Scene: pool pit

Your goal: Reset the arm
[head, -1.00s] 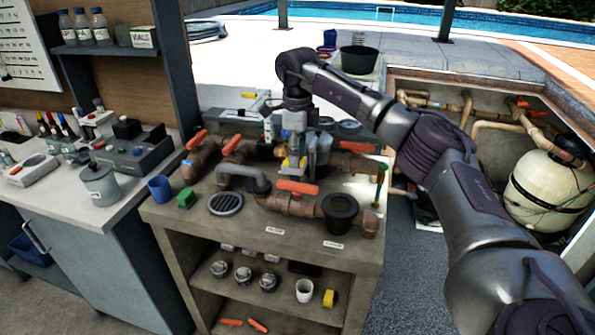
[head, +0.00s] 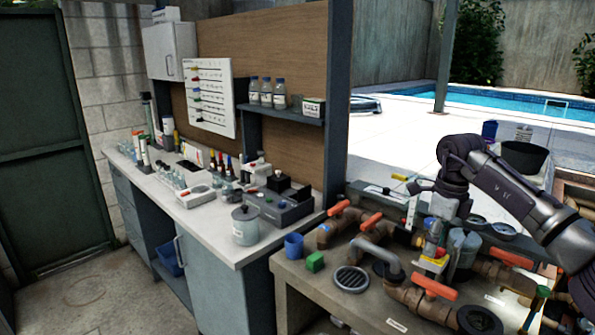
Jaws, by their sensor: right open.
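My right arm comes in from the right edge. Its gripper (head: 434,252) points down over the pipework on the pump bench, behind an orange valve handle (head: 435,287). The jaws are open; the fingertips are small and partly lost among the pipes, and I cannot tell whether they touch anything. I see nothing held in them. My left arm and gripper are out of view.
The bench holds brown pipes with several orange handles, a blue cup (head: 293,246), a green block (head: 315,262) and a round drain grate (head: 351,279). A white counter (head: 200,218) with test gear stands left. Open floor (head: 95,290) lies at lower left.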

